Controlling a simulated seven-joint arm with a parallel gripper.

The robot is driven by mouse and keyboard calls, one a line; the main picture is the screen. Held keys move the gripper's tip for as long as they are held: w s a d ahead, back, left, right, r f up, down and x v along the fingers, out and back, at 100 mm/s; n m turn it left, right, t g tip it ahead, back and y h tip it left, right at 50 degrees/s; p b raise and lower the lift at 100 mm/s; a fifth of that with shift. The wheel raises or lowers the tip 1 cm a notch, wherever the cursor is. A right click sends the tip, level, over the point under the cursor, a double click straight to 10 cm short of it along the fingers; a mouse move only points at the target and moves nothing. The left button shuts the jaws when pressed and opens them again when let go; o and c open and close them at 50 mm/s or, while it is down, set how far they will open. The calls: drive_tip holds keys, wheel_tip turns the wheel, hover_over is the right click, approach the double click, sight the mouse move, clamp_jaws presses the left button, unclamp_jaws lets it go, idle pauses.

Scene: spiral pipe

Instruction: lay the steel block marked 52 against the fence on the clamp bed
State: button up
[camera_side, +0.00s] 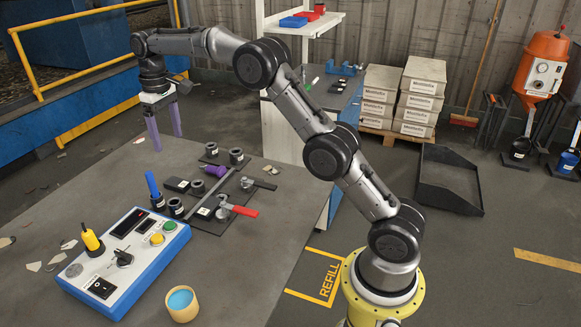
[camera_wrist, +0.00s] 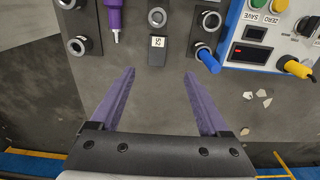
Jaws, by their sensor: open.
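The steel block marked 52 (camera_wrist: 157,50) lies dark on the grey table, its white label readable in the wrist view. In the side view, a dark block (camera_side: 176,185) beside a black ring appears to be the same one. The clamp bed (camera_side: 238,197) lies to its right, with a long grey fence bar (camera_side: 222,184) and a red-handled clamp (camera_side: 243,211). A small labelled block (camera_side: 206,212) sits by the clamp. My gripper (camera_side: 166,141) is open and empty above the table's far part. In the wrist view its purple fingers (camera_wrist: 159,72) spread just short of the block. The bed is out of the wrist view.
Several black rings stand around the block; one (camera_wrist: 200,50) holds a blue handle, with a purple tool (camera_wrist: 113,20) on the other side. A blue-edged control box (camera_side: 125,258) and a yellow cup (camera_side: 182,303) occupy the front. The table's far left is mostly clear.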

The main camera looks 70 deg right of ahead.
drive_tip(key=s+a+r+t, duration=0.1)
drive_tip(key=s+a+r, duration=0.1)
drive_tip(key=s+r, duration=0.6)
drive_tip(key=s+a+t, duration=0.1)
drive_tip(key=s+a, duration=0.1)
drive_tip(key=s, duration=0.9)
drive_tip(key=s+a+r+t, duration=0.1)
drive_tip(key=s+a+t, duration=0.1)
drive_tip(key=s, duration=1)
drive_tip(key=shift+r, duration=0.2)
drive_tip(key=shift+o, duration=0.5)
drive_tip(key=s+f+t, duration=0.1)
drive_tip(key=s+f, duration=0.5)
drive_tip(key=s, duration=0.3)
drive_tip(key=shift+a, duration=0.45)
drive_tip(key=shift+s, duration=0.1)
